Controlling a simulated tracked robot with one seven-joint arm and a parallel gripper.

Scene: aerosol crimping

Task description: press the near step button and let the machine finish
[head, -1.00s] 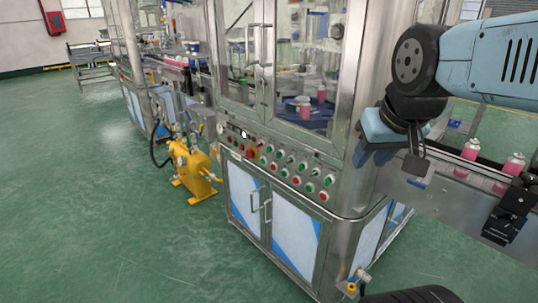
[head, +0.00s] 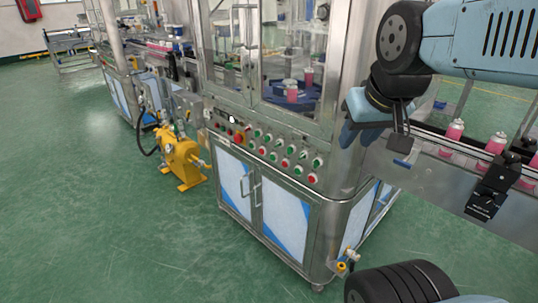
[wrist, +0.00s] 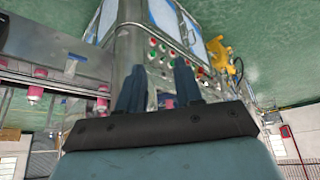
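The crimping machine (head: 337,183) is a steel cabinet with glass doors. A sloped panel on its front carries rows of green and red buttons (head: 303,155), with more controls toward its left end. The panel also shows in the wrist view (wrist: 166,53). I cannot read labels, so I cannot tell which one is the near step button. My gripper (head: 352,132) hangs to the right of the panel, by the machine's corner. In the wrist view my gripper's two blue fingers (wrist: 157,88) stand apart with nothing held between them. They appear clear of the buttons.
A conveyor (head: 420,170) with pink cans (head: 455,130) runs right of the machine. Pink cans stand on a blue turntable (head: 274,93) behind the glass. A yellow pump unit (head: 182,160) stands left of the cabinet. The green floor in front is clear.

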